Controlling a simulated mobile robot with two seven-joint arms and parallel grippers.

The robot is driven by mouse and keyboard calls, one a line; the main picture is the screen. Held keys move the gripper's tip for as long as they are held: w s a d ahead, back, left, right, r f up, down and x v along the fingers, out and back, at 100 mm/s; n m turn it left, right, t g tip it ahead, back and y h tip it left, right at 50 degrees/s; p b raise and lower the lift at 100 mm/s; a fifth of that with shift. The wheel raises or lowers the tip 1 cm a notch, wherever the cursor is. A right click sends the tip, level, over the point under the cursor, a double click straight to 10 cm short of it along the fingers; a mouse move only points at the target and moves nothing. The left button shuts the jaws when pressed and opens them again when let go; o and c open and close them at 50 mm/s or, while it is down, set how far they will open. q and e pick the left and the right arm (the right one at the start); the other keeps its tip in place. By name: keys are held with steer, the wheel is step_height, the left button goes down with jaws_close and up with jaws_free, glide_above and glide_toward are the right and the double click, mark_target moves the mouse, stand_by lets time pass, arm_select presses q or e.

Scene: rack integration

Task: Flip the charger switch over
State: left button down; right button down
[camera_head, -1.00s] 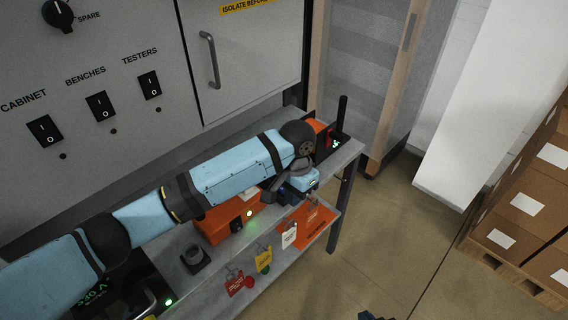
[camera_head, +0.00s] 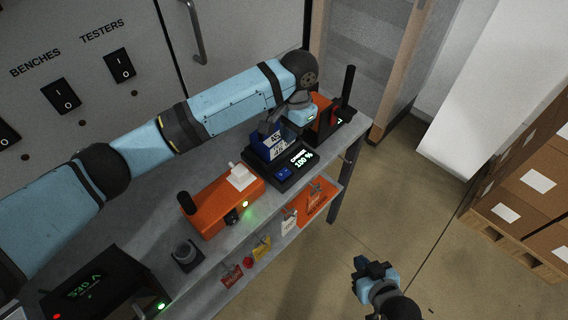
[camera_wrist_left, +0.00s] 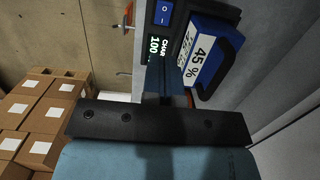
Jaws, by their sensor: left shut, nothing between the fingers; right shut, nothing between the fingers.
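The charger (camera_head: 266,179) is a black box on the grey bench with a lit display reading 100. Its blue rocker switch (camera_head: 284,174) sits beside the display; in the left wrist view the switch (camera_wrist_left: 163,13) shows I and O marks. Which side is pressed I cannot tell. A blue-and-white battery labelled 45 % (camera_wrist_left: 205,50) stands at the charger. My left gripper (camera_head: 277,121) is shut and empty, above and behind the charger; its fingers (camera_wrist_left: 166,72) point toward the charger's display. My right gripper (camera_head: 373,268) is shut and empty over the floor.
An orange device (camera_head: 215,205) with a green light and a dark round knob (camera_head: 184,254) stand left of the charger. An orange-and-black unit (camera_head: 325,122) is behind on the right. Tags hang at the shelf front. Boxes (camera_head: 530,190) stand at the right on a pallet.

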mark_target(283, 176)
arm_select(q)
steer(key=f, duration=0.4)
steer(key=a+f+p, duration=0.1)
steer(key=f, duration=0.3)
steer(key=s+f, duration=0.1)
steer(key=f, duration=0.3)
steer(key=shift+a+f+p, duration=0.15)
steer(key=shift+f+p, duration=0.1)
steer(key=shift+p, duration=0.15)
steer(key=shift+s+f, duration=0.1)
steer(key=shift+f, duration=0.6)
